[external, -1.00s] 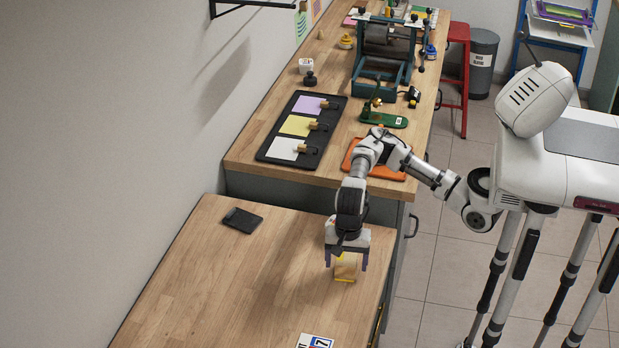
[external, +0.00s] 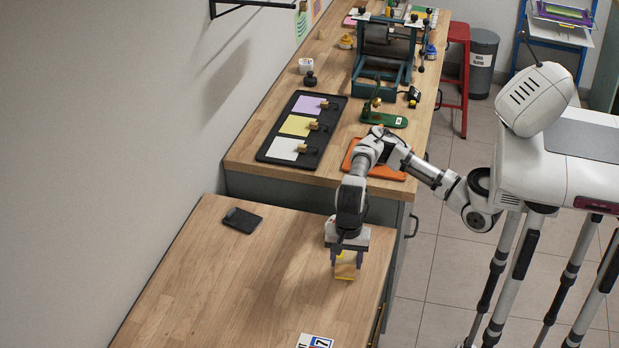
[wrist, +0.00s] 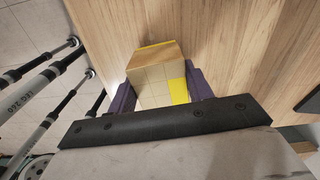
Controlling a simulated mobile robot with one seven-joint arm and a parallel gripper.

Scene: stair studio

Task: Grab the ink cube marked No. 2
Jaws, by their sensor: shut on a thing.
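A wooden cube with yellow patches (external: 345,268) is on the front wooden table, near its right edge. My gripper (external: 347,262) points down over it and is shut on it, a finger on each side. In the wrist view the cube (wrist: 158,75) sits between my two purple fingers (wrist: 160,90), with a grid-lined top face and a yellow patch at one corner. No number can be read on the cube. I cannot tell whether it touches the table.
A dark flat object (external: 242,219) lies at the table's far left. A card with numbers (external: 315,341) lies at the near edge. The rear bench holds a black tray (external: 270,150) with coloured sheets and an orange tray (external: 387,172). The table's middle is clear.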

